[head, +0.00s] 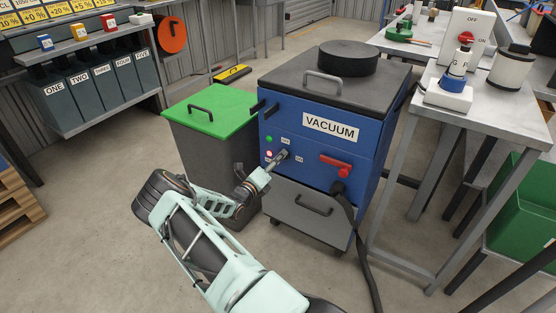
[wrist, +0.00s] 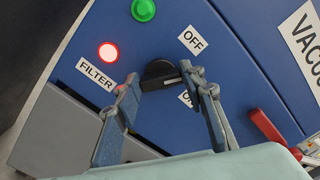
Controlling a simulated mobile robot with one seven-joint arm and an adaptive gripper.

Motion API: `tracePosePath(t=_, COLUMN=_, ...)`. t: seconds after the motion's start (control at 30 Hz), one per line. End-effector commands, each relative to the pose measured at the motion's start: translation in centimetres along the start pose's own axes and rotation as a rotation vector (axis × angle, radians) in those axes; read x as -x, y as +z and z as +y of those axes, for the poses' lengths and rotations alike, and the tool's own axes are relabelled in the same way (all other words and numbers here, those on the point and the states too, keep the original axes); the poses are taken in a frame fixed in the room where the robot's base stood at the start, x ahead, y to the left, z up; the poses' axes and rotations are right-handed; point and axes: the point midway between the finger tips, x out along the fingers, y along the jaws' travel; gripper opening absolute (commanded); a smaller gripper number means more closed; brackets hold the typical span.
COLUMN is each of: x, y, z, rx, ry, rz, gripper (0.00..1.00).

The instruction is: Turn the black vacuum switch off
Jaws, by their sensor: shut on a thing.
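The black vacuum switch (wrist: 157,70) is a round knob on the blue front panel of the vacuum (head: 330,108). In the wrist view it sits between an OFF label (wrist: 193,40) above right and a partly hidden ON label (wrist: 186,99) below right. A pale mark on the knob points roughly right; which label it is set to is not clear. My gripper (wrist: 160,79) is shut on the knob, one finger on each side. In the head view my gripper (head: 274,164) reaches the panel from the lower left and largely hides the knob.
A lit red FILTER lamp (wrist: 108,52) and a green lamp (wrist: 144,10) are near the knob. A red handle (head: 336,165) is right on the panel. A green-lidded bin (head: 208,110) stands left; a metal table (head: 420,110) stands right. A black hose (head: 352,215) hangs in front.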

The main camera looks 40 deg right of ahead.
Motion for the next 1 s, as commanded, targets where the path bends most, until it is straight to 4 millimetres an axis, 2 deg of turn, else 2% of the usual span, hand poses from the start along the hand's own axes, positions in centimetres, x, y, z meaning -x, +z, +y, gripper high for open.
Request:
tracePosePath(t=0.5, x=0.07, y=-0.23, z=0.23, rx=0.423, ry=0.001, rz=0.002, gripper=0.13)
tracePosePath(t=1.0, x=0.05, y=-0.31, z=0.27, rx=0.569, ry=0.002, rz=0.004, gripper=0.13)
